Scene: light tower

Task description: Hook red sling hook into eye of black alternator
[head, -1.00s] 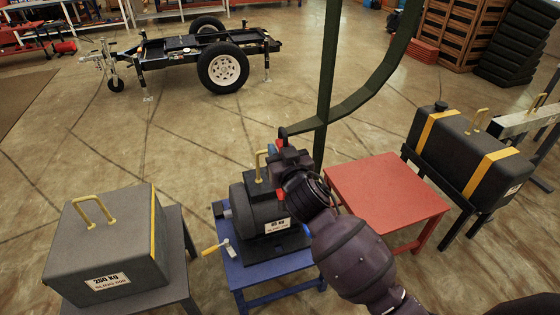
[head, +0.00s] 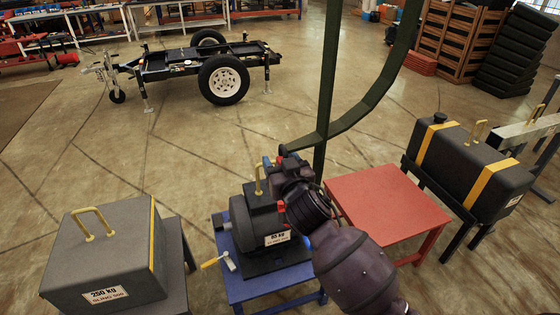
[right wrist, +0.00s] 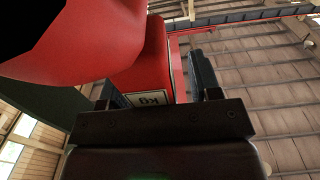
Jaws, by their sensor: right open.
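The black alternator (head: 262,222) sits on a blue stand in the head view, with a white weight label on its front. Its yellow eye (head: 258,180) stands up on top. My right gripper (head: 279,160) is just right of the eye, above the alternator, and is open. Small red parts show at the gripper; I cannot tell there if they are the sling hook. In the right wrist view a red body (right wrist: 150,70) with a "kg" label, likely the hook's, fills the space at and between the open fingers (right wrist: 158,88). The hook's tip is hidden. My left gripper is not in view.
A green post with a curved arm (head: 345,115) rises behind the alternator. A grey 250 kg block (head: 105,255) is at left, an empty red table (head: 388,205) at right, and a black tank (head: 470,165) beyond. A trailer (head: 200,68) stands on open floor behind.

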